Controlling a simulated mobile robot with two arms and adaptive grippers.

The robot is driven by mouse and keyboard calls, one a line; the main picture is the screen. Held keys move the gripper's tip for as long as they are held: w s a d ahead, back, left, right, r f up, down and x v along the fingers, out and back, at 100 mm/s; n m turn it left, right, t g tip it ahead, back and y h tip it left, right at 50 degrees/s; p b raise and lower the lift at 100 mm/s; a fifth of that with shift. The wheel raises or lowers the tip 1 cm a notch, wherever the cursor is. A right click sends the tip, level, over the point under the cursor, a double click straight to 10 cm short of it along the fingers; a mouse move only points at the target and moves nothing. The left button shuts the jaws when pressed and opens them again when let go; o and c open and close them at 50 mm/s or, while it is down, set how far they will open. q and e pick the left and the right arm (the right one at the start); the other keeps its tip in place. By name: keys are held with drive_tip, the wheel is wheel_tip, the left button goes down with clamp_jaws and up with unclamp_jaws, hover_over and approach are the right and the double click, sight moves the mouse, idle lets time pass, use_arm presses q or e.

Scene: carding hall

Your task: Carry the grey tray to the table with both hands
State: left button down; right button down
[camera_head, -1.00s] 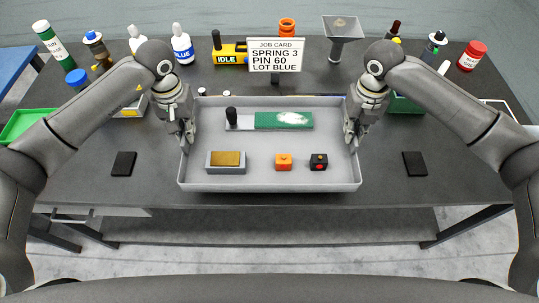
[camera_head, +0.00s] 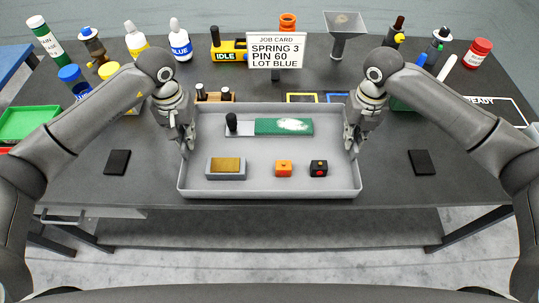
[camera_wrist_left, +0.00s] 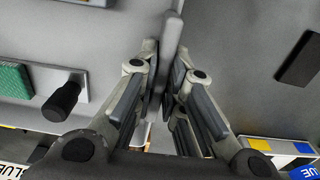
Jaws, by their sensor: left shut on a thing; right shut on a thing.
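The grey tray (camera_head: 270,188) is over the front middle of the dark table (camera_head: 400,205); I cannot tell whether it touches the tabletop. My left gripper (camera_head: 187,148) is shut on its left wall, and my right gripper (camera_head: 352,148) is shut on its right wall. The left wrist view shows the wall (camera_wrist_left: 168,50) between the left fingers (camera_wrist_left: 165,88). The tray looks level.
Black pads (camera_head: 117,162) (camera_head: 422,162) lie left and right of the tray. Behind it stand a peg block (camera_head: 215,97), a job card (camera_head: 275,53), a yellow IDLE device (camera_head: 229,53) and several bottles. A green bin (camera_head: 28,124) is at far left.

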use_arm(q)
drive_tip(key=shift+f, duration=0.25)
use_arm(e)
drive_tip(key=shift+f, duration=0.3)
use_arm(q)
drive_tip(key=c, duration=1.5)
unclamp_jaws()
drive_tip(key=shift+r, duration=0.1)
use_arm(e)
drive_tip(key=c, duration=1.5)
unclamp_jaws()
drive_tip(key=shift+r, duration=0.15)
use_arm(q)
drive_tip(key=shift+r, duration=0.3)
use_arm(e)
drive_tip(key=shift+r, duration=0.15)
use_arm(q)
wheel_tip(320, 180, up, 11)
drive_tip(key=shift+r, duration=0.15)
use_arm(e)
wheel_tip(320, 180, up, 12)
drive_tip(key=shift+f, duration=0.15)
use_arm(q)
drive_tip(key=shift+s, duration=0.1)
use_arm(e)
drive_tip(key=shift+f, duration=0.1)
